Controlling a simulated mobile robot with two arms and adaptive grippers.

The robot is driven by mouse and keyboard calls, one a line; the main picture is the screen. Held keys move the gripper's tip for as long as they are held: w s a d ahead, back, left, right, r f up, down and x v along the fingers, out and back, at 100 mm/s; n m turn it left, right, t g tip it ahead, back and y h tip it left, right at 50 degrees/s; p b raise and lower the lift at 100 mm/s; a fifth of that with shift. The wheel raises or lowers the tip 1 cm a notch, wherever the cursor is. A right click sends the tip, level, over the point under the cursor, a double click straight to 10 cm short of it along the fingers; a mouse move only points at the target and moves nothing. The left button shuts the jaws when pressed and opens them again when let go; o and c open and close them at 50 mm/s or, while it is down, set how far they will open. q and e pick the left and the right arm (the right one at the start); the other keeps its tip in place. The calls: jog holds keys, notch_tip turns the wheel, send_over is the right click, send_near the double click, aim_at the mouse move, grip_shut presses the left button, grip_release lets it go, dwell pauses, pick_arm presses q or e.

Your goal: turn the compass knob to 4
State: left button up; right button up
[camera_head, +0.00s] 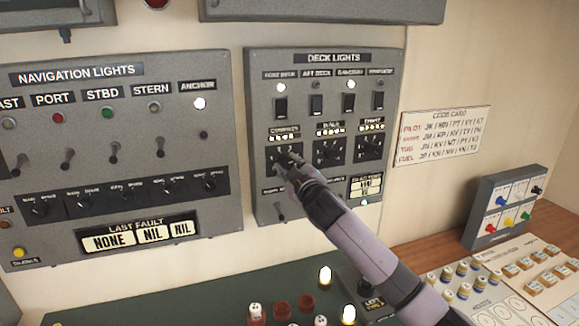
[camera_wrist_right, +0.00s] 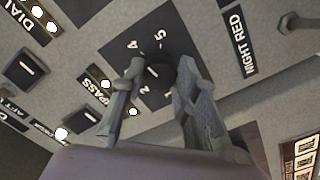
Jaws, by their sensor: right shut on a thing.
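The compass knob (camera_wrist_right: 157,72) is a black round knob on a dark square plate (camera_wrist_right: 148,45) in the right wrist view. The figures 2, 4 and 5 show around it; the 3 is hidden behind a finger. A short white mark shows on the knob, but which figure it points at is hard to tell. My right gripper (camera_wrist_right: 160,66) is shut on the knob, one finger on each side. In the head view my right gripper (camera_head: 288,166) reaches the deck lights panel (camera_head: 262,100) and covers most of the knob. My left gripper is not in view.
Two similar knobs, the middle one (camera_head: 328,152) and the right one (camera_head: 371,148), sit beside it. Switches (camera_head: 316,104) are above, and a toggle (camera_head: 280,212) is below. The navigation lights panel (camera_head: 120,125) is left. A code card (camera_head: 440,135) hangs right.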

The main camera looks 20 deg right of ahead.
jog(key=shift+n, duration=0.5)
jog(key=o, duration=1.2)
jog(key=shift+c, duration=0.2)
jog(key=shift+s, duration=0.15)
jog(key=s, duration=1.1)
jog(key=shift+s+d, duration=0.25)
jog(key=shift+s, duration=0.15)
